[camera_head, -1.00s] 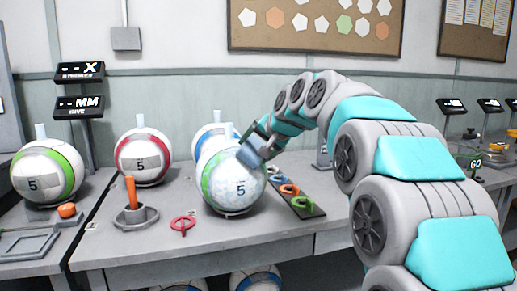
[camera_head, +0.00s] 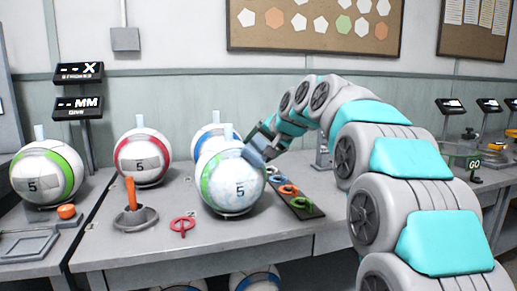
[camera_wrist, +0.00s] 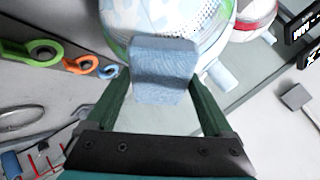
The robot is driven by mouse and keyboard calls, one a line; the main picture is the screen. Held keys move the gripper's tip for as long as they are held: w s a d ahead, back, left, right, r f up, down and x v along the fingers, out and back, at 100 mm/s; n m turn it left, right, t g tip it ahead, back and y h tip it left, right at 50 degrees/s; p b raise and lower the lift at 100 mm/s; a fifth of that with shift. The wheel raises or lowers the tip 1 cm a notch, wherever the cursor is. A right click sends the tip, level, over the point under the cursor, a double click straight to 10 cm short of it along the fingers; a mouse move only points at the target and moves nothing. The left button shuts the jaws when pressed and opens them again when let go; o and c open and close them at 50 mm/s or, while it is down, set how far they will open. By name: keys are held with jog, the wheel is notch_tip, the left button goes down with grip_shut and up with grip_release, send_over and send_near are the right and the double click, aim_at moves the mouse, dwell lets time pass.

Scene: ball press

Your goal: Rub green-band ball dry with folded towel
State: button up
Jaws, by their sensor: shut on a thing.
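A white ball with a green band and a "5" (camera_head: 232,185) sits on the bench in the middle of the head view. In the wrist view its pale surface (camera_wrist: 190,18) carries small dark specks and bluish-green patches. My gripper (camera_head: 262,147) is shut on the folded blue towel (camera_wrist: 163,65), at the ball's upper right. The towel (camera_head: 253,154) appears to touch the ball; the exact contact is hidden. Another green-band ball (camera_head: 40,172) marked "5" stands at the far left.
A red-band ball (camera_head: 142,157) and a blue-band ball (camera_head: 208,136) stand behind. An orange-handled lever (camera_head: 132,204) and red ring tool (camera_head: 182,226) lie left of the middle ball. A dark strip with coloured rings (camera_head: 300,203) lies just right of it.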

jog(key=shift+s+a, duration=0.45)
jog(key=shift+s, duration=0.15)
jog(key=shift+s+a, duration=0.4)
jog(key=shift+s, duration=0.2)
jog(key=shift+w, duration=0.1)
jog(key=shift+w+d, duration=0.85)
jog(key=shift+w, duration=0.3)
jog(key=shift+s+a, duration=0.45)
jog(key=shift+s, duration=0.2)
jog(key=shift+s+a, duration=0.4)
jog(key=shift+s, duration=0.2)
jog(key=shift+w+d, duration=0.1)
jog(key=shift+w, duration=0.05)
